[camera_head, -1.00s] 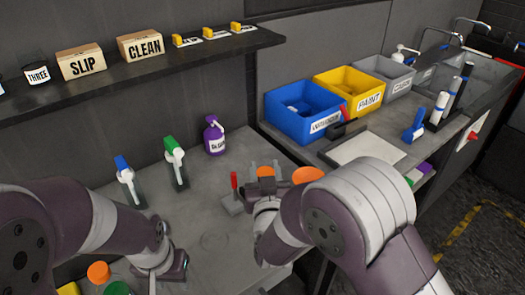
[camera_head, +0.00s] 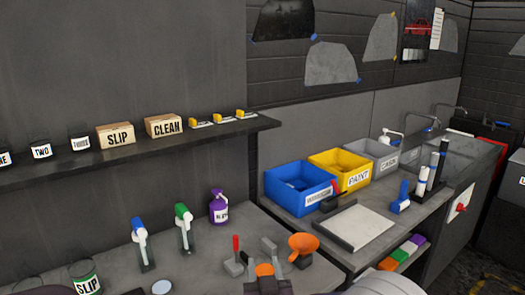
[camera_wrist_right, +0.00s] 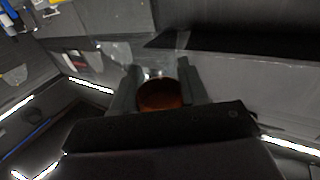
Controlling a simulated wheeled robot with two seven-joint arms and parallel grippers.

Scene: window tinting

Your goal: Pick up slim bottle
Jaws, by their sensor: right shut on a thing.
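My right gripper (camera_head: 263,257) shows at the bottom centre of the head view, above the front of the grey bench. It is shut on the slim bottle, whose orange top (camera_head: 264,270) shows between the fingers. In the right wrist view the orange-brown round top (camera_wrist_right: 160,94) sits between the two dark fingers (camera_wrist_right: 155,85). The bottle's body is mostly hidden by the gripper. I cannot tell whether its base touches the bench. My left gripper is not in view.
An orange funnel (camera_head: 303,243) and a red-handled tool (camera_head: 236,252) are close by the right gripper. Blue (camera_head: 300,188) and yellow (camera_head: 340,165) bins stand on the right counter.

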